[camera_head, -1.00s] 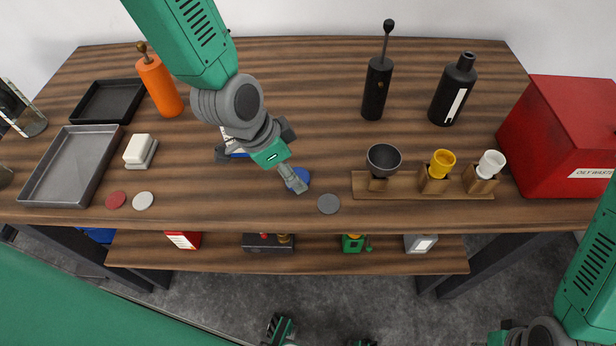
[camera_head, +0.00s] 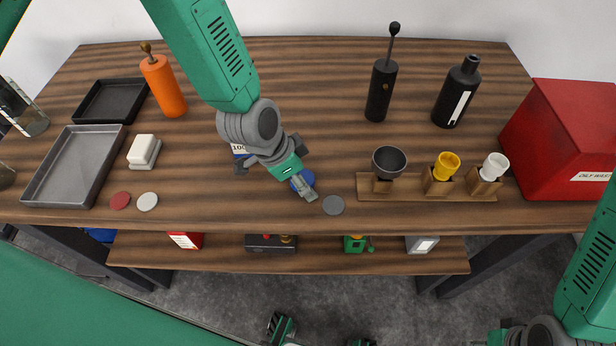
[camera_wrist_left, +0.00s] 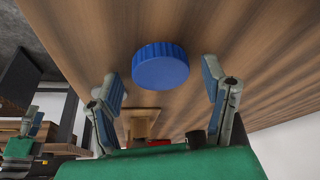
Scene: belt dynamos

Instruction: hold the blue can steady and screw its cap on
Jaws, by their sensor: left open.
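The blue cap (camera_head: 304,179) lies on the table near its front edge. It shows whole in the left wrist view (camera_wrist_left: 160,66), a ribbed blue disc. My left gripper (camera_wrist_left: 165,95) is open, its fingers apart and empty, with the cap ahead of them. In the head view, the left gripper (camera_head: 305,168) hangs by the cap and partly covers it. A blue-and-white labelled thing (camera_head: 239,150), perhaps the blue can, is mostly hidden behind my left wrist. My right arm is at the lower right; the frames do not show its fingers clearly.
A dark grey disc (camera_head: 333,205) lies right of the cap. A wooden rack (camera_head: 410,190) holds several cups. Red and white discs, trays, an orange bottle (camera_head: 163,86), black bottles (camera_head: 380,90) and a red bin (camera_head: 562,140) stand around. The table between the trays and my left gripper has free room.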

